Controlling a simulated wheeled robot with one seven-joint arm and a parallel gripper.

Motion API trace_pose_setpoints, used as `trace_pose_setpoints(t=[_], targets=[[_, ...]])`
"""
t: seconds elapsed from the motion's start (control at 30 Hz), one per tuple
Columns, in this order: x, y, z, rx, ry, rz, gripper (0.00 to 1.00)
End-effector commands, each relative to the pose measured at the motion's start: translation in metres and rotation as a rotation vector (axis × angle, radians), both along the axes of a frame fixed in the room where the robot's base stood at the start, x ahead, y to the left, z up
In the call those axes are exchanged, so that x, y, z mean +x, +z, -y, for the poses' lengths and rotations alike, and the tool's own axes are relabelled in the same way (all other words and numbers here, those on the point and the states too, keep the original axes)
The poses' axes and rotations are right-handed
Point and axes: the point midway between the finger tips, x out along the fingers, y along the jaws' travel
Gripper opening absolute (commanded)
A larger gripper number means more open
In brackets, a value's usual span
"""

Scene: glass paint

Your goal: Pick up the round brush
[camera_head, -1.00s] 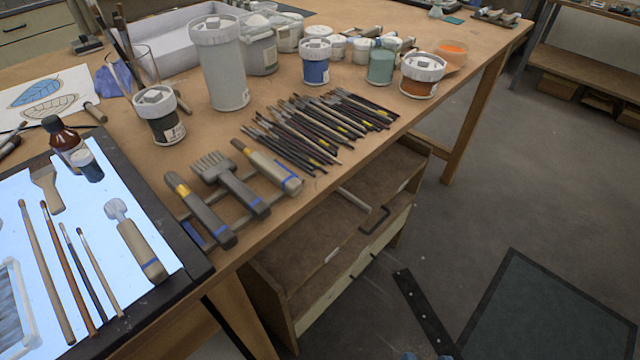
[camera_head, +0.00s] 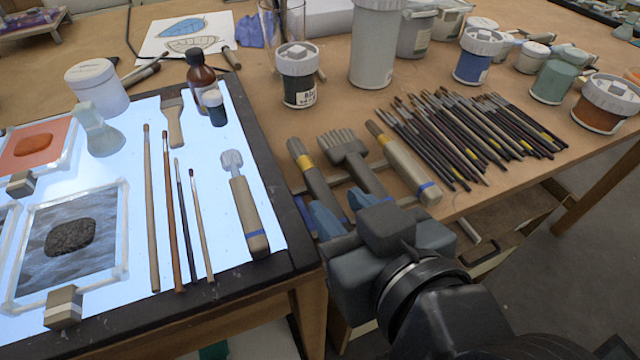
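Several brushes lie on the lit panel, and I cannot tell for certain which one is the round brush. A tool with a pale, lobed, rounded head and a thick wooden handle with a blue band (camera_head: 247,212) lies at the panel's right side. Left of it lie slim brushes with pointed tips (camera_head: 168,200) and a wide flat brush (camera_head: 173,122). My gripper (camera_head: 343,208) is at the lower middle, right of the panel, over the rack of thick-handled tools. Its bluish fingertips look apart, with nothing seen between them; my wrist hides part of it.
The lit panel's dark frame (camera_head: 277,165) borders the brushes. A brown bottle (camera_head: 201,76) and small jar (camera_head: 215,108) stand above them. Rack tools (camera_head: 402,162) and many thin brushes (camera_head: 470,130) lie right. A black-labelled jar (camera_head: 297,80) stands behind the rack.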

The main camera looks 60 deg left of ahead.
Motion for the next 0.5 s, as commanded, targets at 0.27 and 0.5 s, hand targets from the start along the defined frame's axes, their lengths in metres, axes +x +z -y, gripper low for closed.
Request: trace_pose_setpoints(t=[0.27,0.5], targets=[[0.003,-0.014,-0.033,-0.001,0.000,0.000,0.36],[0.005,-0.021,-0.048,0.001,-0.002,0.000,0.36]])
